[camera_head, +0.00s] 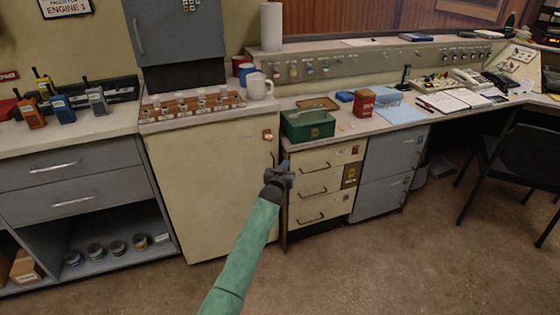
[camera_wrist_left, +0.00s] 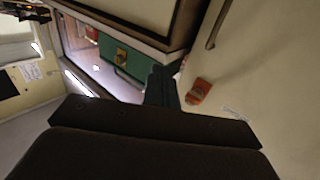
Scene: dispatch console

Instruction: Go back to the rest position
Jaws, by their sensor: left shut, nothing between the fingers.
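My left gripper (camera_head: 284,167) is in front of the cream cabinets in the head view, at the end of my green arm. It is shut and empty, just below and left of the green metal box (camera_head: 308,124) on the desk, and apart from it. In the left wrist view the shut fingers (camera_wrist_left: 162,85) point toward the cabinet, with the green box (camera_wrist_left: 115,62) beyond them to the left and a red tag (camera_wrist_left: 198,91) on the cabinet door to the right. My right gripper is not in view.
A cream cabinet (camera_head: 205,190) and a drawer unit (camera_head: 318,185) stand close to the gripper. A white mug (camera_head: 257,86) stands on the counter above. A black chair (camera_head: 525,160) is at the right. The brown floor (camera_head: 380,265) in front is clear.

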